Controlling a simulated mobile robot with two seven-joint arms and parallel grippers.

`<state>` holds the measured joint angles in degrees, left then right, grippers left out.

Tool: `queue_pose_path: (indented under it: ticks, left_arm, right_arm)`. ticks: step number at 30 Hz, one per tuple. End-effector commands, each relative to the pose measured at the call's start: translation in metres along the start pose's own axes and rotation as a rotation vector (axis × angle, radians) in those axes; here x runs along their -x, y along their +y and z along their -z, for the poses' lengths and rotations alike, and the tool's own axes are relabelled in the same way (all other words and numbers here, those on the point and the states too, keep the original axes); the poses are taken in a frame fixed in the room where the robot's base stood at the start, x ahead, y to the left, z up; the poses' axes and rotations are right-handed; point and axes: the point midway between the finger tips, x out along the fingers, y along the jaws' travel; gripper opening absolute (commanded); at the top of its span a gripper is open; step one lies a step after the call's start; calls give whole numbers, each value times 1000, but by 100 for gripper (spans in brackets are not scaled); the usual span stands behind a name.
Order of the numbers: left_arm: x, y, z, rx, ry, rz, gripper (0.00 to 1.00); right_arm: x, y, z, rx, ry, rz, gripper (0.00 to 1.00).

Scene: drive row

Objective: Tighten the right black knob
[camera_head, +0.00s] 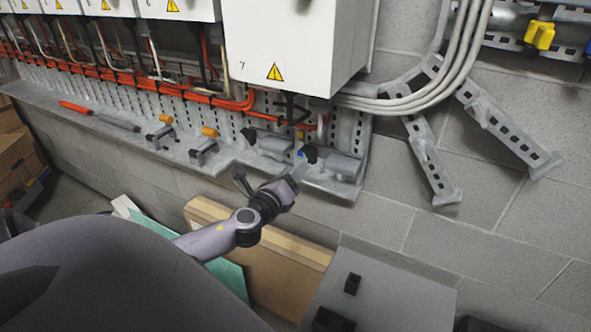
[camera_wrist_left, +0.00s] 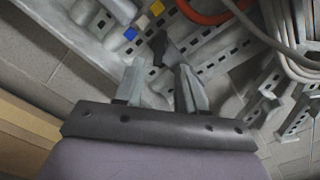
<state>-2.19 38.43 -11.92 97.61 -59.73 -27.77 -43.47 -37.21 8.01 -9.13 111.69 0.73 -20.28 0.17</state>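The right black knob (camera_head: 310,154) sits on the grey ledge under the cabinet, at the end of a grey cylindrical fitting. The left black knob (camera_head: 249,135) is on a similar fitting to its left. My left gripper (camera_head: 300,172) is just in front of the right knob and partly hides its fitting. In the left wrist view my left gripper (camera_wrist_left: 160,82) has its two fingers apart with nothing between them. The right black knob (camera_wrist_left: 170,48) lies just beyond the fingertips, roughly in line with the gap. My right gripper is not in view.
Cardboard boxes (camera_head: 285,262) lean below. A blue square (camera_wrist_left: 130,33) is beside the knob.

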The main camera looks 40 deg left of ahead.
Motion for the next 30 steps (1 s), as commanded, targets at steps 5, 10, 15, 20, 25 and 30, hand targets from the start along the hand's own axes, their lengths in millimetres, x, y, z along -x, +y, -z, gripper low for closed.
queue_pose_path:
  ticks: [5, 10, 15, 20, 25, 30]
  left_arm:
    - [0, 0, 0, 0, -1, 0, 39]
    - [0, 0, 0, 0, -1, 0, 39]
    - [0, 0, 1, 5, 2, -1, 39]
    - [20, 10, 36, 188, 77, -52, 39]
    - [86, 25, 121, 731, 243, -240, 39]
    - [170, 23, 195, 1360, 332, -514, 39]
  right_arm:
    - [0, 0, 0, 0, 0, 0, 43]
    - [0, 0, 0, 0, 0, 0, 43]
    - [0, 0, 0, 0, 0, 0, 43]
    - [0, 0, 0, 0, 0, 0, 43]
    - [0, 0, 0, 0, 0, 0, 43]
    - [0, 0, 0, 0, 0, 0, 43]
